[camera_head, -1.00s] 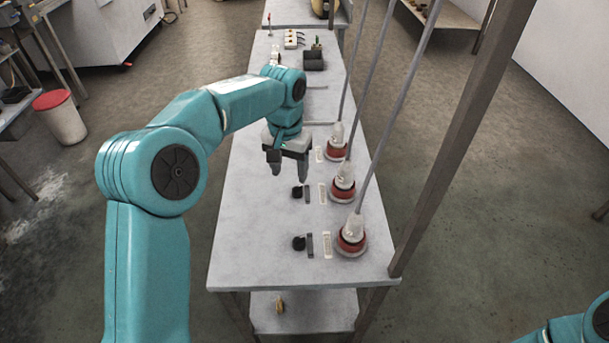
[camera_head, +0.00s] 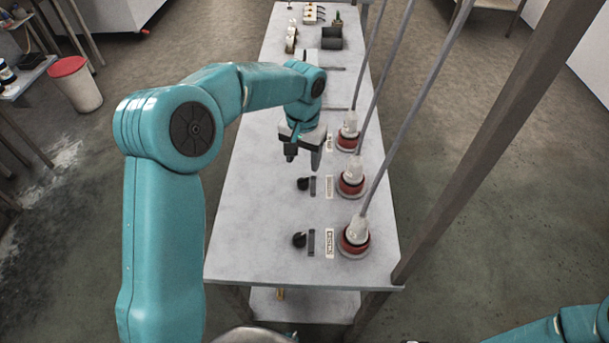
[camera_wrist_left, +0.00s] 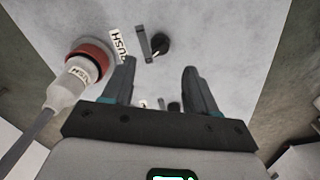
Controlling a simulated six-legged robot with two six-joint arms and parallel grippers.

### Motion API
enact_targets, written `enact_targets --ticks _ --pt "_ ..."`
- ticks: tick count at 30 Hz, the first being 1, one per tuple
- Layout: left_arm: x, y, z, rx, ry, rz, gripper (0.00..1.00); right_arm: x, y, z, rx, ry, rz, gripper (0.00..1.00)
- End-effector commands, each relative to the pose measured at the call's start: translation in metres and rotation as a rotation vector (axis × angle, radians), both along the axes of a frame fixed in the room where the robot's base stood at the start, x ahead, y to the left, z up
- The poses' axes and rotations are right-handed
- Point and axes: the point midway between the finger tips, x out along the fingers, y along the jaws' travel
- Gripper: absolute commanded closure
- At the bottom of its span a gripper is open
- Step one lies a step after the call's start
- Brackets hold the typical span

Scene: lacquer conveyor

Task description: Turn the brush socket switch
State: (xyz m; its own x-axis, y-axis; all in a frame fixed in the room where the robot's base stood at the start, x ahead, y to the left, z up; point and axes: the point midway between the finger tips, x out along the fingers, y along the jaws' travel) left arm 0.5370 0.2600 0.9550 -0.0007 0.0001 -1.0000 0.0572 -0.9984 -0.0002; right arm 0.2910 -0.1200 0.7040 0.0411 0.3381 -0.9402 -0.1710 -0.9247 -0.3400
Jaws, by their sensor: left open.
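In the left wrist view a black round switch knob (camera_wrist_left: 160,45) stands beside a grey bar and a label reading BRUSH (camera_wrist_left: 118,42). A red-based socket with a white plug (camera_wrist_left: 90,60) is next to that label. In the head view this seems to be the middle switch (camera_head: 303,184), with its socket (camera_head: 351,180) to the right. Labels there are too small to read surely. My left gripper (camera_head: 303,155) is open and empty, above the table and beyond the middle switch. Its fingers (camera_wrist_left: 158,75) are apart from the knob. My right gripper is out of view.
The nearest switch (camera_head: 299,240) and socket (camera_head: 354,238) sit toward the table's front; a far socket (camera_head: 347,135) stands behind. Grey cables rise from the plugs. A brown post (camera_head: 470,160) stands at the table's right edge. The left table surface (camera_head: 245,235) is clear.

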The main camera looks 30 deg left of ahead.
Motion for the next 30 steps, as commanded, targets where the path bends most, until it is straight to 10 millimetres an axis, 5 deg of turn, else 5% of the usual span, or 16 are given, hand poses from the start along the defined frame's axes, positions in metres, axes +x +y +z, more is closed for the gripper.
enact_targets --ticks 9,23,28,30 --pt "0.002 -0.001 -0.064 0.001 0.003 0.000 0.42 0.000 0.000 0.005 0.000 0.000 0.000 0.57" --pt "0.005 -0.001 -0.080 0.001 0.000 0.000 0.42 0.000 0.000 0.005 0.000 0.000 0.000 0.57" --pt "0.005 -0.001 -0.080 0.000 0.000 0.000 0.94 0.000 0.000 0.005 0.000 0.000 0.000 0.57" --pt "0.005 -0.001 -0.080 0.000 0.000 0.000 0.98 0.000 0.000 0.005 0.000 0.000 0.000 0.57"
